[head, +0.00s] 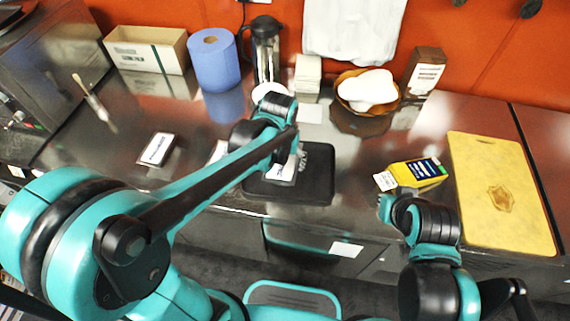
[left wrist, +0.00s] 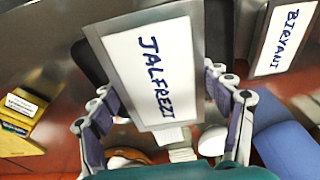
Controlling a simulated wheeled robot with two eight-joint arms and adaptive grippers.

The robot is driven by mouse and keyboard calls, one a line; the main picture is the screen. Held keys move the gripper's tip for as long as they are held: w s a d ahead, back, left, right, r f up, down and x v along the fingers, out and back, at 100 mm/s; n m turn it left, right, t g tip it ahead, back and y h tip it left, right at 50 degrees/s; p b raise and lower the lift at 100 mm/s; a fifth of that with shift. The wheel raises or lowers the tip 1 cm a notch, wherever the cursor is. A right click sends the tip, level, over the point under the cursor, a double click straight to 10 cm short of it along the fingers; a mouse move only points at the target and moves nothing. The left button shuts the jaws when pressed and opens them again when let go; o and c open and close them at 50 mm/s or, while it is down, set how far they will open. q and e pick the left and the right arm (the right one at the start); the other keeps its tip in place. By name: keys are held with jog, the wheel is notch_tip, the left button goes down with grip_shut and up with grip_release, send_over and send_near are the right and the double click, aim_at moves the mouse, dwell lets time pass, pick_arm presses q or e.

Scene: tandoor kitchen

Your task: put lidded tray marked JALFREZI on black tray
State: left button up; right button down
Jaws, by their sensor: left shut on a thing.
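The lidded tray marked JALFREZI (left wrist: 155,65) has a white lid with blue letters and a grey rim. My left gripper (left wrist: 160,98) is shut on it, one finger at each side. In the head view the tray (head: 284,170) shows partly behind my left forearm, over the left part of the black tray (head: 316,175). I cannot tell whether it touches the black tray. My right gripper (head: 386,207) is near the counter's front edge, right of the black tray; its fingers are too small and hidden to judge.
A tray marked BIRYANI (left wrist: 283,38) is beside the held one. A lidded tray (head: 156,149) lies at left on the counter. A yellow box (head: 420,173) and a yellow board (head: 497,190) are at right. A blue roll (head: 214,62), flask (head: 266,50) and bowl (head: 367,103) stand behind.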

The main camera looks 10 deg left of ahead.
pick_arm(q)
jog(key=w+a+f+b, duration=0.1)
jog(key=w+a+f, duration=0.1)
jog(key=w+a, duration=0.1)
jog(key=w+a+f+b, duration=0.1)
jog(key=w+a+f, duration=0.2)
jog(key=shift+a+f, duration=0.2)
notch_tip(320, 180, down, 3)
jog(key=shift+f+b, duration=0.1)
jog(key=shift+b, duration=0.8)
jog(key=shift+f, duration=0.4)
jog(key=shift+r, duration=0.1)
jog(key=o, duration=1.5)
jog(key=shift+f, duration=0.2)
jog(key=shift+r, duration=0.1)
